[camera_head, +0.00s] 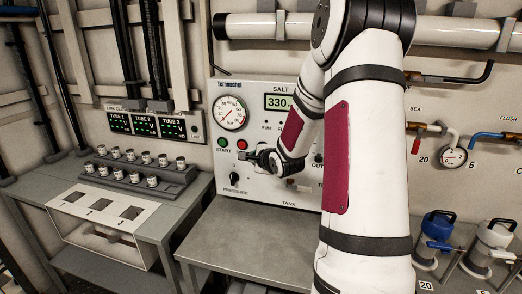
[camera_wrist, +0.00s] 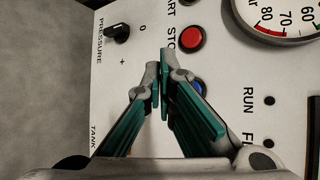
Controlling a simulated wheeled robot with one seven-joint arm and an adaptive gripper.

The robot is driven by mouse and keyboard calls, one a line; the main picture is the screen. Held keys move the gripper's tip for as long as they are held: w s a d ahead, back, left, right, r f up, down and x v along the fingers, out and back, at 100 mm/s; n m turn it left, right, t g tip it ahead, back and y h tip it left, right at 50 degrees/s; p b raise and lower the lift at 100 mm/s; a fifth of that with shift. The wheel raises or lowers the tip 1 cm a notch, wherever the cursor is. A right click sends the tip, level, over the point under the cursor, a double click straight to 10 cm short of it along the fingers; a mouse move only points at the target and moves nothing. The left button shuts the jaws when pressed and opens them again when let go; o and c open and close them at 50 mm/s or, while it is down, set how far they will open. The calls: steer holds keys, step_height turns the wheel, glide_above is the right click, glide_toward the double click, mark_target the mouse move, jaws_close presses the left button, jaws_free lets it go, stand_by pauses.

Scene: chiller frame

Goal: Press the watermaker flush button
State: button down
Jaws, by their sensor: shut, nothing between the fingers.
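The white watermaker panel (camera_head: 262,190) stands on the wall in the head view, with a gauge, a salt display, lamps, buttons and a knob. My gripper (camera_head: 244,156) is close in front of it, just below the red button (camera_head: 242,144). In the wrist view my gripper (camera_wrist: 159,66) is shut and empty, its fingertips together over the panel. A blue button (camera_wrist: 200,88) shows partly behind the right-hand finger; its label is hidden. The red stop button (camera_wrist: 190,38) is above it in the picture. I cannot tell whether the fingertips touch the panel.
A green start button (camera_head: 222,142) is beside the red one. The black pressure knob (camera_head: 234,179) is below my gripper; it also shows in the wrist view (camera_wrist: 118,33). A bare grey bench (camera_head: 240,245) lies under the panel. My arm hides the panel's right part.

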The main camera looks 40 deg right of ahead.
steer(key=w+d, duration=0.1)
steer(key=d, duration=0.2)
steer(key=w+d, duration=0.1)
steer(key=shift+w+d+p, duration=0.35)
steer(key=shift+w+d, duration=0.1)
steer(key=shift+d, duration=0.05)
stand_by(1.3)
steer(key=shift+w+d+p, duration=0.1)
steer(key=shift+d+p, duration=0.1)
steer(key=shift+p, duration=0.2)
steer(key=shift+w+d, duration=0.3)
steer(key=shift+d, duration=0.15)
stand_by(0.8)
steer(key=shift+p, duration=0.3)
steer(key=shift+s+a+p, duration=0.4)
steer(key=shift+s+a, duration=0.1)
steer(key=shift+a, duration=0.25)
steer(key=shift+s+a+p, duration=0.3)
steer(key=shift+s+a, duration=0.1)
steer(key=shift+a, duration=0.35)
steer(key=shift+s+a+p, duration=0.3)
steer(key=shift+s+a, duration=0.15)
steer(key=shift+a, duration=0.25)
steer(key=shift+s+a+p, duration=0.3)
steer(key=shift+s+a, duration=0.1)
steer(key=shift+a, duration=0.35)
